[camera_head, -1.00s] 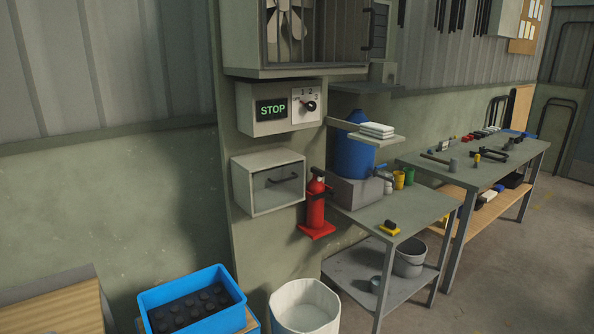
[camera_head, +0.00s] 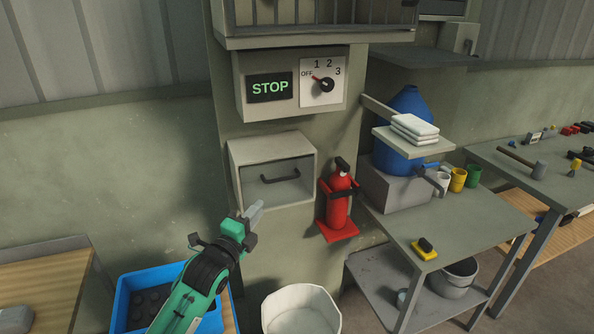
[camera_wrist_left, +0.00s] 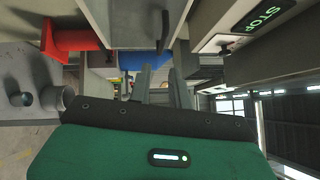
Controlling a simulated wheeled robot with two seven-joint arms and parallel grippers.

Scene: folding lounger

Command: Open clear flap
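The clear flap (camera_head: 262,190) is a see-through front panel on a grey wall box (camera_head: 236,189). It looks shut, with a dark bar handle (camera_head: 281,179) across it. In the left wrist view the handle (camera_wrist_left: 167,30) stands beyond the fingers, upright in that turned picture. My left gripper (camera_head: 254,211) is just in front of and below the box's lower left part, apart from the handle. Its two fingers (camera_wrist_left: 161,70) show a gap with nothing between them in the left wrist view. My right gripper is in neither view.
A STOP panel with a dial (camera_head: 325,85) is above. A blue crate (camera_head: 122,298) and a white bin (camera_head: 300,312) stand below. A workbench (camera_head: 450,215) is at the right.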

